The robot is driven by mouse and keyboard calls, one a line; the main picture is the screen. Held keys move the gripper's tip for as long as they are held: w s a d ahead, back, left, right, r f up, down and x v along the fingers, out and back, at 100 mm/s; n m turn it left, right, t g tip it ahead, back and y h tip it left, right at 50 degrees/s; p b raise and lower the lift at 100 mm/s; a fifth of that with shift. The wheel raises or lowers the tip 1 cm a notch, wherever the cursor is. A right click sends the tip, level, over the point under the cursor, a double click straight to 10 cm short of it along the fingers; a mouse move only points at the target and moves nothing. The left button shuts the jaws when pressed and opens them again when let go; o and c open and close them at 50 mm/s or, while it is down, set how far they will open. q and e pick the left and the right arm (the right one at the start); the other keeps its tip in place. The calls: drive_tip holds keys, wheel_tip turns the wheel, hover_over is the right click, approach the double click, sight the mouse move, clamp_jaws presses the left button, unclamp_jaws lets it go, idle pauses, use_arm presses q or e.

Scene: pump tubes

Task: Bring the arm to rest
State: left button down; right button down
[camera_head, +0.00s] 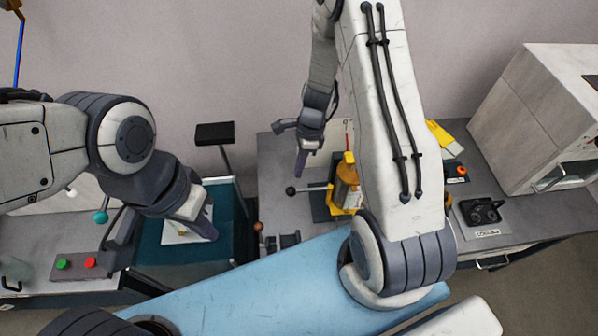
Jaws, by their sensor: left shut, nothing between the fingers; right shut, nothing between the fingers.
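My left gripper (207,230) comes in from the left and hangs, fingers pointing down, over the teal surface at the left centre. Its fingers are together and hold nothing. My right gripper (301,163) hangs from the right arm, which rises up the middle of the view and bends back down. Its fingers are also together and empty, above the grey worktop and left of a yellow-orange pump-like device (346,185). Part of this device is hidden behind my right arm.
A control box (78,265) with green and red buttons sits at the lower left. A paper sheet (180,234) lies under my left gripper. A black device (482,212) is on the right worktop (551,215), near a large cabinet (520,115). A dark-topped post (215,133) stands between the arms.

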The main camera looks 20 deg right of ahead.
wheel_tip(320, 180, up, 8)
drive_tip(key=w+b, duration=0.1)
drive_tip(key=shift+w+d+b, duration=0.3)
drive_tip(key=shift+a+r, duration=0.1)
drive_tip(key=s+a+r+n+h+b, duration=0.1)
drive_tip(key=s+a+n+b, duration=0.4)
drive_tip(key=s+n, duration=0.5)
drive_tip(key=s+a+r+n+t+h+b, duration=0.1)
drive_tip(key=s+a+n+b, duration=0.4)
drive_tip(key=n, duration=1.3)
drive_tip(key=s+a, duration=0.4)
drive_tip(key=s, duration=0.2)
drive_tip(key=shift+s+a+b, duration=0.2)
drive_tip(key=shift+a+b, duration=0.05)
drive_tip(key=shift+b, duration=0.05)
